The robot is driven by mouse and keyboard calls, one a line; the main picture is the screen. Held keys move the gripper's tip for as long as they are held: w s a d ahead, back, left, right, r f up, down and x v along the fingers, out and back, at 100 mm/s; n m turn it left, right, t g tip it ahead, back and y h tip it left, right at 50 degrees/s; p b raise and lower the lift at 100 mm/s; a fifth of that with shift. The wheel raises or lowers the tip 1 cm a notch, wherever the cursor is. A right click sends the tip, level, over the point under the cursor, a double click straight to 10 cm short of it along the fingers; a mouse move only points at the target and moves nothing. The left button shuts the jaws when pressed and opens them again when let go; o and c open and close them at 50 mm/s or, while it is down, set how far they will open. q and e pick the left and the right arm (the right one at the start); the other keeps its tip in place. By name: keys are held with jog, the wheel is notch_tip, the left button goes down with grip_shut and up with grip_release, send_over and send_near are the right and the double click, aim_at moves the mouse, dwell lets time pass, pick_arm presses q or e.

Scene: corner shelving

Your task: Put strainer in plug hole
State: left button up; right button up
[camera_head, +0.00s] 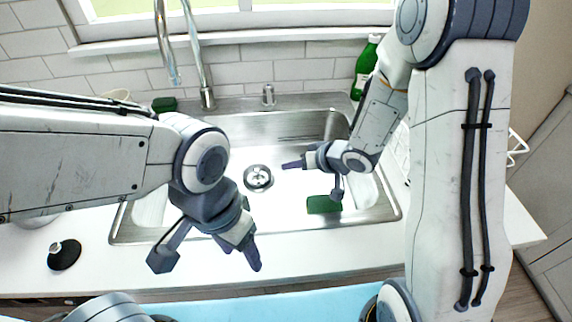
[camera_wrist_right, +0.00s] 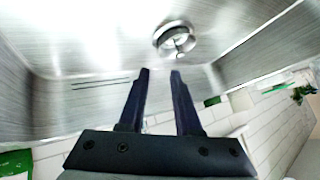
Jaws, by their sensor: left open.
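The plug hole (camera_head: 258,170) is a dark round ring in the floor of the steel sink. A small metal piece with a central knob, which looks like the strainer (camera_head: 259,178), shows inside the ring. Both show at the top of the right wrist view, as the ring (camera_wrist_right: 158,41) and the knobbed piece (camera_wrist_right: 181,43); I cannot tell if the piece is fully seated. My right gripper (camera_head: 313,182) is open and empty in the sink, right of the plug hole. My left gripper (camera_head: 207,256) is open and empty over the front counter.
A dark green sponge (camera_head: 323,204) lies in the sink at the right. A tap (camera_head: 205,95) and a green bottle (camera_head: 366,68) stand behind. A black disc with a pale knob (camera_head: 64,256) lies on the left counter. The steel sink rim (camera_head: 388,207) surrounds the basin.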

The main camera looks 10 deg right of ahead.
pick_arm(q)
jog(key=shift+r, duration=0.1)
pick_arm(e)
jog(key=s+a+r+n+g+h, duration=0.1)
jog(key=s+r+g, duration=0.1)
jog(key=s, duration=0.7)
jog(key=s+a+r+n+g+h, duration=0.1)
jog(key=s+r+n+g+h, duration=0.1)
jog(key=s+r, duration=0.3)
jog(key=s+a+r+n+g+h, duration=0.1)
jog(key=s+r+g+h, duration=0.1)
jog(key=s, duration=1.1)
jog(key=shift+r+n+g, duration=0.4)
jog(key=shift+r, duration=0.5)
pick_arm(q)
jog(key=shift+r+p, duration=1)
pick_arm(e)
jog(key=shift+r, duration=1)
